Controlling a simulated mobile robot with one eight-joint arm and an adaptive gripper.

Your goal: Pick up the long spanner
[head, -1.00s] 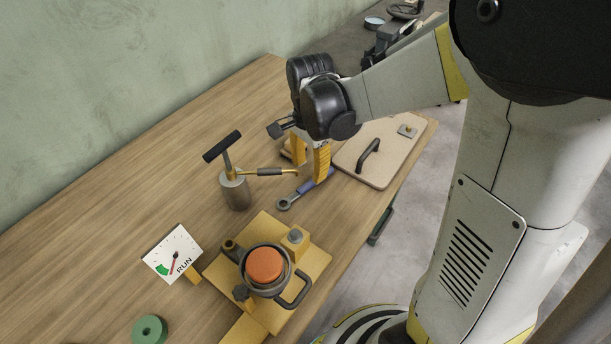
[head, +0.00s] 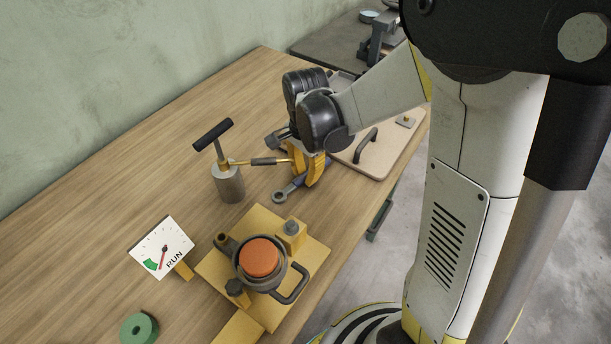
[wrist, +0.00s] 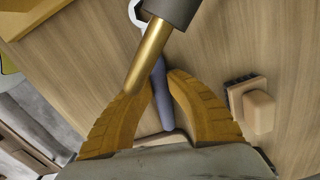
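The long spanner has a grey ring end (head: 282,195) and a blue handle that runs under my gripper. In the wrist view its blue handle (wrist: 162,100) lies between my yellow fingers, with the ring end near the top edge. My gripper (head: 307,184) points down at the tabletop, and its fingertips are drawn in close on both sides of the handle. My gripper appears shut on the spanner, which looks to be still at table level. A brass tube (wrist: 150,52) covers part of the left fingertip in the wrist view.
A grey pump (head: 229,184) with a black T-handle stands left of my gripper, its brass hose reaching the fingers. A board (head: 375,153) with a black handle lies right. A yellow fixture (head: 311,252) with an orange disc is in front. The table's back left is clear.

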